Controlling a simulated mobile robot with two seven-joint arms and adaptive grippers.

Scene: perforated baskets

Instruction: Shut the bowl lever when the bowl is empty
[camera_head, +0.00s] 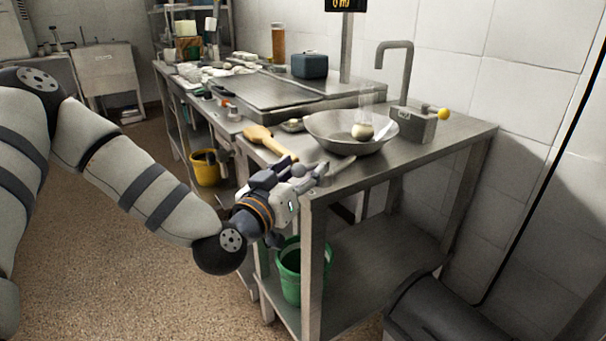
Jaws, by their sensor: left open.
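The wide steel bowl (335,128) stands on the metal table near its right end. A small pale round thing (362,131) shows inside it, with a faint see-through upright shape above; I cannot tell what they are. Right of the bowl is a grey block with a lever ending in a yellow knob (443,113). A grey tap (407,70) arches above this block. My left gripper (312,172) is open and empty at the table's front edge, in front of and below the bowl, apart from the lever. My right gripper is not in view.
A wooden-coloured utensil (268,141) lies left of the bowl. A display reading about 0 ml (343,4) hangs above. A green bucket (290,270) stands under the table and a yellow bucket (206,167) farther left. The tabletop front right is clear.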

